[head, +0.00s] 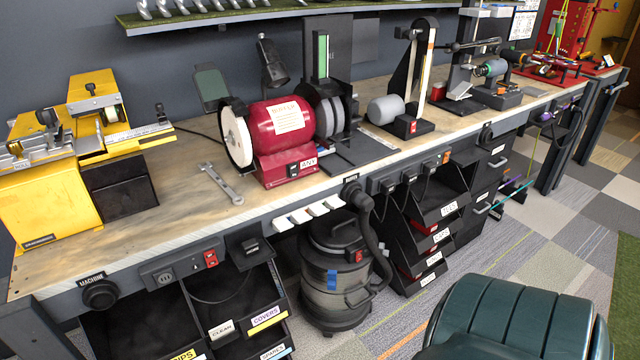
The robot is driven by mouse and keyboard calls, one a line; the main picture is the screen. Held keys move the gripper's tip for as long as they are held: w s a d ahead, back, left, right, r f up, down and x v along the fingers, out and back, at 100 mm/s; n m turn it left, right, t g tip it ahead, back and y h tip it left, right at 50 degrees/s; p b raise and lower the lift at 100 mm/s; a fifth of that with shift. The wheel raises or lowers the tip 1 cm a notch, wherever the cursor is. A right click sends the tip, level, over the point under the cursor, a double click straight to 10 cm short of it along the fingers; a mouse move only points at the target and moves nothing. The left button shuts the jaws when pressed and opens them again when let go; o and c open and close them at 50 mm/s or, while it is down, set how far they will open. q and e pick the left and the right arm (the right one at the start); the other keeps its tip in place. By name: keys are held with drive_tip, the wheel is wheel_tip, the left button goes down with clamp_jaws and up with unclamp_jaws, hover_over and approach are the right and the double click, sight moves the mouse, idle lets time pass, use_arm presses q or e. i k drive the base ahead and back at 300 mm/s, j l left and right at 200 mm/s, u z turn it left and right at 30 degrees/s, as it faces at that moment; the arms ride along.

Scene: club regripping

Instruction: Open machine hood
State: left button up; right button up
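Several machines stand on the long workbench (190,205), and I cannot tell which one bears the hood. The yellow machine (50,195) is at the left end, with a black box-like part (120,188) at its right side. The red bench grinder (280,130) is in the middle, with a pale wheel at its left and dark wheels at its right. A tall black upright panel (340,48) stands behind those dark wheels. A black belt sander (420,75) is further right. Neither of my grippers is in view.
A wrench (221,183) lies on the bench between the yellow machine and the grinder. A black shop vacuum (333,275) and black bins (425,225) are below the bench. A dark green padded object (520,320) fills the lower right. Carpeted floor (540,235) is clear beyond it.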

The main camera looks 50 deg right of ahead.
sight(89, 101)
drive_tip(key=i+j+z, duration=0.1)
drive_tip(key=z, duration=0.3)
drive_tip(key=j+z, duration=0.15)
drive_tip(key=z, duration=0.2)
drive_tip(key=j+z, duration=0.2)
drive_tip(key=z, duration=0.2)
drive_tip(key=i+j+z, duration=0.1)
drive_tip(key=z, duration=0.3)
drive_tip(key=j+z, duration=0.15)
drive_tip(key=j, duration=0.35)
drive_tip(key=k+j+z, duration=0.15)
drive_tip(key=j, duration=0.3)
drive_tip(key=j+z, duration=0.1)
drive_tip(key=j, duration=0.35)
drive_tip(key=k+j+z, duration=0.15)
drive_tip(key=j, duration=0.3)
drive_tip(key=k+j, duration=0.1)
drive_tip(key=j, duration=0.45)
